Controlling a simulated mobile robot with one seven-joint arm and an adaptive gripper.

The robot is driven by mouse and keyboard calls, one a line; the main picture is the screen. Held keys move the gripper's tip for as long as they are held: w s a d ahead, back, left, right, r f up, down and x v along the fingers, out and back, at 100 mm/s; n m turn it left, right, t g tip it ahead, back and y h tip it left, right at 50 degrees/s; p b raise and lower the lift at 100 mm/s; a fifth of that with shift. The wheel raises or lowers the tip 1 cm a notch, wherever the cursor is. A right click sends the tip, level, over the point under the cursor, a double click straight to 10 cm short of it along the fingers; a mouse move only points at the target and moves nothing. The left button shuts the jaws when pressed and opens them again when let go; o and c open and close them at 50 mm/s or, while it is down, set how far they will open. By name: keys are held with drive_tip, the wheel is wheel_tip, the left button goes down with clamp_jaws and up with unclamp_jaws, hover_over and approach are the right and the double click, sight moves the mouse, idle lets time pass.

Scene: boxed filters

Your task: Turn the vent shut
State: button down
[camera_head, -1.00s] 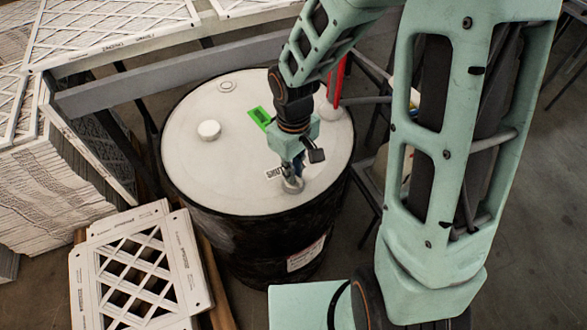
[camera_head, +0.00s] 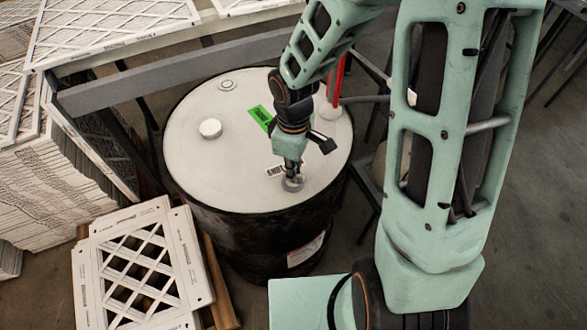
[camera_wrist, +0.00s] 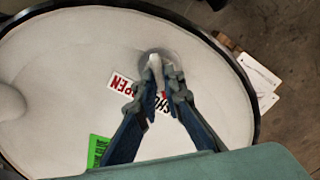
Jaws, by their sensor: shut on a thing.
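The vent (camera_head: 293,183) is a small round grey fitting near the front right edge of the drum's white lid (camera_head: 215,165). In the wrist view the vent (camera_wrist: 157,62) has a pale raised handle, and a label (camera_wrist: 130,92) with the words OPEN and SHUT lies beside it, partly hidden by the fingers. My gripper (camera_wrist: 159,84) points down at the vent and is shut on its handle. The head view shows my gripper (camera_head: 292,172) low over the lid, its fingertips at the vent.
A white cap (camera_head: 210,129), a green label (camera_head: 262,117) and a red upright part (camera_head: 337,80) are on the lid. A grey rail (camera_head: 150,82) runs behind the drum. Framed filters (camera_head: 185,262) stand at front left, and stacked filters (camera_head: 50,190) fill the left.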

drive_tip(key=c, duration=2)
unclamp_jaws()
drive_tip(key=shift+c, duration=0.2)
wheel_tip(320, 180, up, 12)
